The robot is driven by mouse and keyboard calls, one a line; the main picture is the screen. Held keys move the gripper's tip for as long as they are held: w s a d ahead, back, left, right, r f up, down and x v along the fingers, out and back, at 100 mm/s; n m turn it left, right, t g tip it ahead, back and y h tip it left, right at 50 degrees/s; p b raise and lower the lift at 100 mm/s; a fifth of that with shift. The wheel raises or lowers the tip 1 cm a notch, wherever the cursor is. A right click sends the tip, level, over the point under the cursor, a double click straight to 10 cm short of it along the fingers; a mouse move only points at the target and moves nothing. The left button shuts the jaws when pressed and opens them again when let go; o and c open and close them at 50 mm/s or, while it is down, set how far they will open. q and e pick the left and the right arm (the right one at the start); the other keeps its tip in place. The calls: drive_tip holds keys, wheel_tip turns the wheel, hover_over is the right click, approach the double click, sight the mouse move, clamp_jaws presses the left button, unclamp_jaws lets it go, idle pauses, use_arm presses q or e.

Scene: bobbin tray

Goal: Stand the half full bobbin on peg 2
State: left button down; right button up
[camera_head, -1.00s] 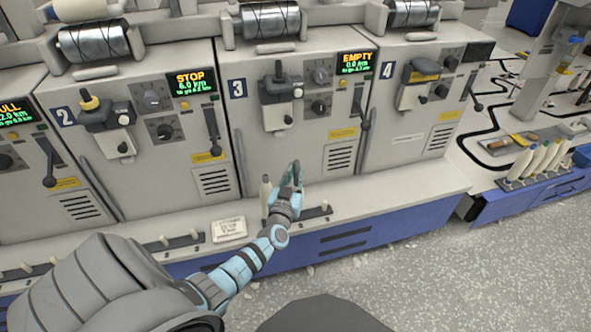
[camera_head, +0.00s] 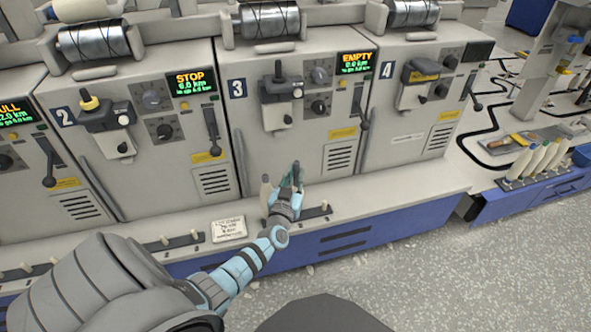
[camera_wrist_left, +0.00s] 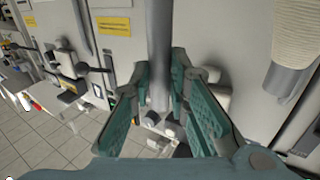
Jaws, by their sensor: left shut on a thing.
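My left gripper (camera_head: 294,172) is at the front ledge below machine 3. In the left wrist view, its fingers (camera_wrist_left: 160,100) are shut around a plain grey tube (camera_wrist_left: 159,50). No yarn shows on the visible part of the tube, and I cannot tell whether it is the half full bobbin. A pale bobbin (camera_head: 265,188) stands upright just left of the gripper. In the left wrist view a yarn-wound bobbin (camera_wrist_left: 298,38) with a grey end is at the right, apart from the fingers. Short pale pegs (camera_head: 165,240) stand along the ledge; their numbers are not readable. My right gripper is out of view.
A white card (camera_head: 229,229) lies on the ledge left of the gripper. Machine fronts with levers (camera_head: 213,130) rise close behind. Several pale bobbins (camera_head: 535,160) stand in a rack at the far right. The floor (camera_head: 450,270) at the front right is clear.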

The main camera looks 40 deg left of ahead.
use_arm(q)
drive_tip(key=shift+f+b, duration=0.95)
drive_tip(key=shift+f, duration=0.2)
drive_tip(key=c, duration=1.8)
unclamp_jaws()
drive_tip(key=shift+s+d, duration=0.1)
drive_tip(key=shift+s+d+r+p, duration=0.15)
drive_tip(key=shift+s+p, duration=0.1)
drive_tip(key=shift+p, duration=0.15)
drive_tip(key=shift+p+v, duration=2.2)
drive_tip(key=shift+v, duration=2.9)
